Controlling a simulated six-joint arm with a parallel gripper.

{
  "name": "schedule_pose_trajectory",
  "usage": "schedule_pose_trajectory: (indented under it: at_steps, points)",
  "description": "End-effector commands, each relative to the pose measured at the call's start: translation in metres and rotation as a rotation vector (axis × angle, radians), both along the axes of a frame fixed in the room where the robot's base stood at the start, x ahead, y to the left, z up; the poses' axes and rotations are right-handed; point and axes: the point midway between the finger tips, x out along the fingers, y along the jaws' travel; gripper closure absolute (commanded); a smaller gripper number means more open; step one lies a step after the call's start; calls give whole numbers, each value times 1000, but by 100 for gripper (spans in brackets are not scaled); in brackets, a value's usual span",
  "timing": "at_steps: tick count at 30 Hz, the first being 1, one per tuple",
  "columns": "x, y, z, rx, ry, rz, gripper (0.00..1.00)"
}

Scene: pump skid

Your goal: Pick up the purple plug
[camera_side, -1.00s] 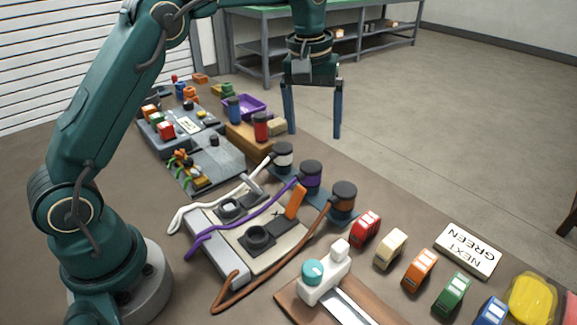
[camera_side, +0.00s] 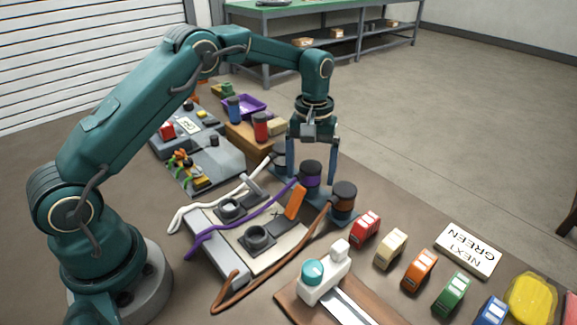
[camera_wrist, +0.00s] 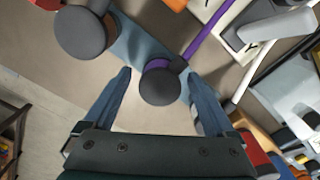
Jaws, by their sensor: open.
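The purple plug (camera_side: 311,178) is a dark cylinder with a purple band and a purple cable, standing in the middle of a row of three plugs on a blue strip. My gripper (camera_side: 318,178) is open, pointing down, with its fingers at about the plug's height in the side view. In the wrist view, the purple plug (camera_wrist: 160,84) shows between and just ahead of the two open fingertips (camera_wrist: 158,82). I cannot tell whether a finger touches it. The white-banded plug (camera_side: 280,158) is partly hidden behind a finger.
A skid plate with two round sockets (camera_side: 257,238) lies to the front left, crossed by cables. Toy-like coloured blocks, such as a red one (camera_side: 365,229), line the right. A purple tray (camera_side: 243,104) stands behind.

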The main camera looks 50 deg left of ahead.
Motion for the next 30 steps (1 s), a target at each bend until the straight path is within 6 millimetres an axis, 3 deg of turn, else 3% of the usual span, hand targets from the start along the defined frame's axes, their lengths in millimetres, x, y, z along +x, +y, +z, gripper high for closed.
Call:
schedule_pose_trajectory:
  at_steps: [2, 5, 9, 20, 30]
  points:
    - [0, 0, 0, 0, 0, 0, 10]
    - [0, 0, 0, 0, 0, 0, 44]
    - [0, 0, 0, 0, 0, 0, 98]
    - [0, 0, 3, 0, -1, 0, 100]
    - [1, 0, 36, 1, -5, 1, 100]
